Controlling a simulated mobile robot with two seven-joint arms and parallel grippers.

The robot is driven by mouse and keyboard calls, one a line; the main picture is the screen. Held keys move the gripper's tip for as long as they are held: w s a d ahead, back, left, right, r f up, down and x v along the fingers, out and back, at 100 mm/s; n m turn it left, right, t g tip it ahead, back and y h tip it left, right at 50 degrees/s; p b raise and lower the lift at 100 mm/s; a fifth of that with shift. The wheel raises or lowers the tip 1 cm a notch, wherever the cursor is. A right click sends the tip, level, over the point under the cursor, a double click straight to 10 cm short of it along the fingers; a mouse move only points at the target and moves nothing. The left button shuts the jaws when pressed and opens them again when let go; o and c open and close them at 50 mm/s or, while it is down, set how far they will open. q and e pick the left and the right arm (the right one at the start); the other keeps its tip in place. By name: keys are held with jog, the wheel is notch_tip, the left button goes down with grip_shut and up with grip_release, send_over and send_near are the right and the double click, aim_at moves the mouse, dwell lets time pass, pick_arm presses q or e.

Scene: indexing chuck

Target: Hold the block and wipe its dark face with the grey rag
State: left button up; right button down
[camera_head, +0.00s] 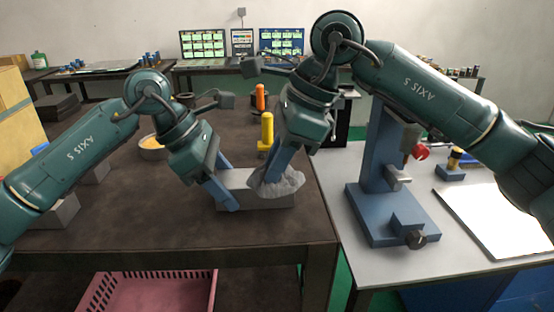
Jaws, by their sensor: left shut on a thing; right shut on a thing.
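The grey block (228,181) lies on the dark table (130,215), near its front right part. My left gripper (229,190) is shut on the block's left end. The light grey rag (280,187) is bunched on the right part of the block. My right gripper (273,178) points down and is shut on the rag, with its fingertips sunk in the folds. The rag hides the block's surface under it. I cannot make out a dark face on the block.
A yellow bottle-like thing (267,130) and an orange one (260,97) stand behind the block. A bowl (152,147) stands behind my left arm. A blue press-like fixture (385,205) stands on the right bench. A pink crate (150,290) is below the table's front edge.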

pick_arm(q)
jog(key=shift+f, duration=0.2)
pick_arm(e)
jog(key=shift+w, duration=1.75)
jog(key=shift+f, duration=0.1)
jog(key=shift+s, duration=0.1)
jog(key=shift+s, duration=1.95)
jog(key=shift+r, duration=3.1)
jog(key=shift+r, duration=0.1)
